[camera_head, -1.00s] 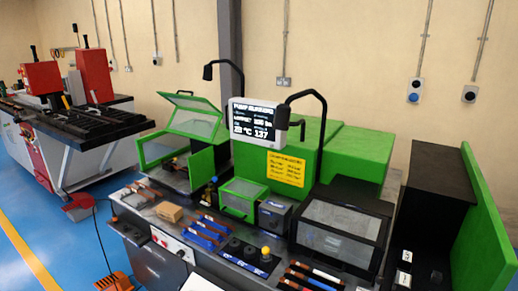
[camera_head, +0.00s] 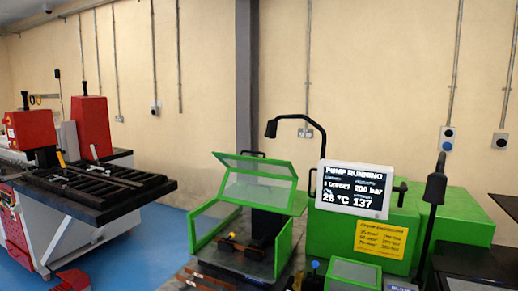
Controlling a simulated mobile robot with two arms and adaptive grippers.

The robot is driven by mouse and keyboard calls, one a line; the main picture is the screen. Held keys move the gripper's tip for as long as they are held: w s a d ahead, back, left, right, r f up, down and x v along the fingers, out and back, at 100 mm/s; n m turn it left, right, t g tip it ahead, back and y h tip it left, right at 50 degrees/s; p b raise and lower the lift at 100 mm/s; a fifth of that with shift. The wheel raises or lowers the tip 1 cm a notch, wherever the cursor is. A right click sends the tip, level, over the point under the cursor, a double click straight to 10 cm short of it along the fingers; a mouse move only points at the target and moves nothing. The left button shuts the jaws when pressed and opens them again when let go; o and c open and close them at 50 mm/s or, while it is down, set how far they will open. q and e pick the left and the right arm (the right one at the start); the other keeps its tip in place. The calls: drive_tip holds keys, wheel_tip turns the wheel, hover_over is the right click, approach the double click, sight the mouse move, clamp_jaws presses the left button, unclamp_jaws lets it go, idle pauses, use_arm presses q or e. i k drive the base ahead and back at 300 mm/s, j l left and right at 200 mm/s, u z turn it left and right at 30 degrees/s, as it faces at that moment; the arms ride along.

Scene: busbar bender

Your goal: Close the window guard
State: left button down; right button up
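The window guard (camera_head: 260,192) is a green-framed cover with clear panels on the left part of the green machine. Its upper panel is raised and tilted, so the guard stands open. Through the opening I see a dark block and small brownish parts on the bed. A smaller green-framed clear cover (camera_head: 353,273) is low at the bottom edge, partly cut off. Neither of my grippers is in view.
A display (camera_head: 354,190) reading "PUMP RUNNING" stands right of the guard. Black gooseneck lamps rise behind the guard (camera_head: 290,125) and at the right (camera_head: 435,190). A red and black machine (camera_head: 90,185) stands at the left, with blue floor between.

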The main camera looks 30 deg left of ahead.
sight(294, 179)
drive_tip(key=j+z, duration=0.3)
drive_tip(key=j, duration=0.25)
drive_tip(key=j+z, duration=0.35)
drive_tip(key=j, duration=0.15)
drive_tip(key=k+j+z, duration=0.3)
drive_tip(key=j, duration=0.2)
drive_tip(key=j+u, duration=0.25)
drive_tip(key=i+j+u, duration=0.25)
drive_tip(key=u, duration=2.5)
drive_tip(key=l+u, duration=0.1)
drive_tip(key=u, duration=1.15)
drive_tip(key=l+u, duration=0.1)
drive_tip(key=u, duration=1.15)
drive_tip(key=l+u, duration=0.1)
drive_tip(key=u, duration=3.6)
drive_tip(key=k+u, duration=0.1)
drive_tip(key=u, duration=1.15)
